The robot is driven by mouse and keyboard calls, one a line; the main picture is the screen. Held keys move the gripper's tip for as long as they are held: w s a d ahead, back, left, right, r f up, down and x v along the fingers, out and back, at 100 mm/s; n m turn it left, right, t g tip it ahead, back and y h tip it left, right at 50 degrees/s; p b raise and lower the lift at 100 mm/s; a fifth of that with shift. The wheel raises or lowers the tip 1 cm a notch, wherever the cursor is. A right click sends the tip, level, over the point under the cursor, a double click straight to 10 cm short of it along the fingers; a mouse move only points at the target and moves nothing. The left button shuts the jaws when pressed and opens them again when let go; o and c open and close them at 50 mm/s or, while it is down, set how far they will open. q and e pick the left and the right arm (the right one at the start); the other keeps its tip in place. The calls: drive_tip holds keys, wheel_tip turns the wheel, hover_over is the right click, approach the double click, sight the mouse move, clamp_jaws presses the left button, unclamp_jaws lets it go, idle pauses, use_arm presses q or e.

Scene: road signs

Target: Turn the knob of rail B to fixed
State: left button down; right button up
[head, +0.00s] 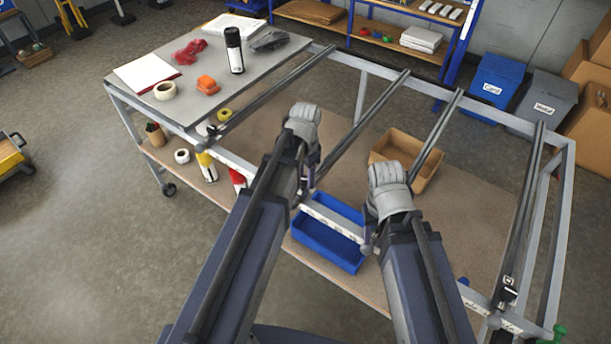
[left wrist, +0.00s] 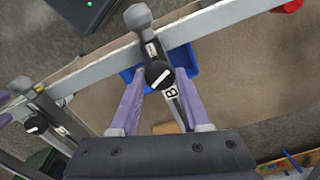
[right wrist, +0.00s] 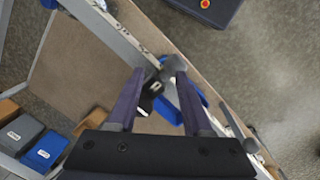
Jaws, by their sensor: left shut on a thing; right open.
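Rail B (head: 362,125) is the dark rail second from the left on the grey frame. In the left wrist view its black round knob (left wrist: 158,74) has a slanted white line, running from lower left to upper right, beside a white "B" label (left wrist: 171,93). My left gripper (left wrist: 160,73) has its fingers on both sides of this knob and is shut on it. In the head view my left gripper (head: 312,172) is at the rail's near end, hiding the knob. My right gripper (head: 370,218) is open by the third rail's near end; its fingers (right wrist: 158,72) straddle a black part with a white mark (right wrist: 155,87).
A blue bin (head: 322,249) and a tan bin (head: 425,177) sit on the lower shelf. A grey top (head: 215,100) at left holds tape, a black can and an orange item. The fourth rail (head: 528,190) is at right.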

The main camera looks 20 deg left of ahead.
sight(305, 179)
use_arm(q)
drive_tip(key=m, duration=0.5)
drive_tip(key=shift+m, duration=0.3)
idle(0.5)
drive_tip(key=shift+c, duration=1.8)
unclamp_jaws()
use_arm(e)
drive_tip(key=shift+r, duration=0.1)
use_arm(q)
wheel_tip(305, 179, up, 8)
drive_tip(key=p, duration=0.8)
use_arm(e)
wheel_tip(305, 179, up, 8)
use_arm(q)
drive_tip(key=shift+f, duration=0.15)
use_arm(e)
drive_tip(key=shift+f, duration=0.2)
